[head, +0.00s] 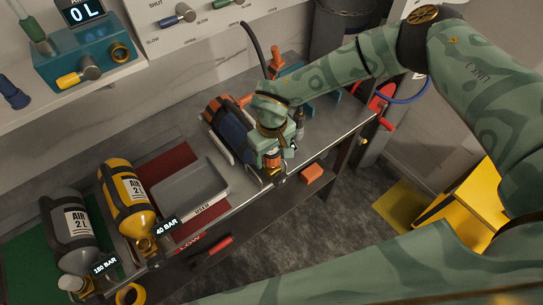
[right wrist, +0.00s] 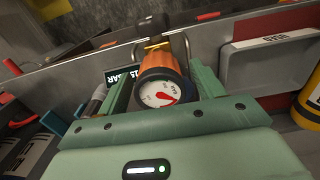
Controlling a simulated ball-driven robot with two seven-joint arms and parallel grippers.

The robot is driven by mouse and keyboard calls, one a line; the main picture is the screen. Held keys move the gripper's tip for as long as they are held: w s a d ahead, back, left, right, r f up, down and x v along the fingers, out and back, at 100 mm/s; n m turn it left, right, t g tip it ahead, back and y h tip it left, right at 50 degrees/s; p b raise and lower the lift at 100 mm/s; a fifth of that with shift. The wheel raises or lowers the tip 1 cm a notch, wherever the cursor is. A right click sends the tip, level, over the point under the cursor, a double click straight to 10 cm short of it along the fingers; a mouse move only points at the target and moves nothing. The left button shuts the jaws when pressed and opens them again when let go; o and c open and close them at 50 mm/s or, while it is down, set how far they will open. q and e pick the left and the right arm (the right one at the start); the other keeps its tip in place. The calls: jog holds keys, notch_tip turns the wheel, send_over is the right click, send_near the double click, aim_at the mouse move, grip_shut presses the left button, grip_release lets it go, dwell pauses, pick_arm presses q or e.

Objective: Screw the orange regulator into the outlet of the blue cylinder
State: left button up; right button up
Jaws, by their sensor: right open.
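The blue cylinder (head: 233,136) lies in a rack on the bench, its outlet end toward the front edge and partly covered by my right gripper. The orange regulator (head: 272,160) is at that outlet end; I cannot tell how far it is screwed in. My right gripper (head: 273,153) is open, with its fingers on either side of the regulator. In the right wrist view, the regulator (right wrist: 160,75) shows between the fingers, its white gauge with a red needle facing the camera and a brass part behind it. My left gripper is not in view.
A grey tray (head: 190,188) marked USED stands left of the blue cylinder. A yellow cylinder (head: 126,195) and a grey cylinder (head: 68,230) lie further left. Red and teal items lie at the bench's right end.

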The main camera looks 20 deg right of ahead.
jog(key=c, duration=1.1)
jog(key=shift+s+r+m+p, duration=0.15)
jog(key=shift+m+p, duration=0.35)
jog(key=shift+m, duration=0.5)
jog(key=m+p, duration=0.1)
jog(key=m, duration=0.3)
jog(key=shift+m+p, duration=0.35)
jog(key=shift+m, duration=0.05)
jog(key=m+p, duration=0.1)
jog(key=m, duration=0.3)
jog(key=o, duration=0.9)
jog(key=shift+m, duration=0.6)
jog(key=shift+o, duration=1.4)
jog(key=shift+f, duration=0.2)
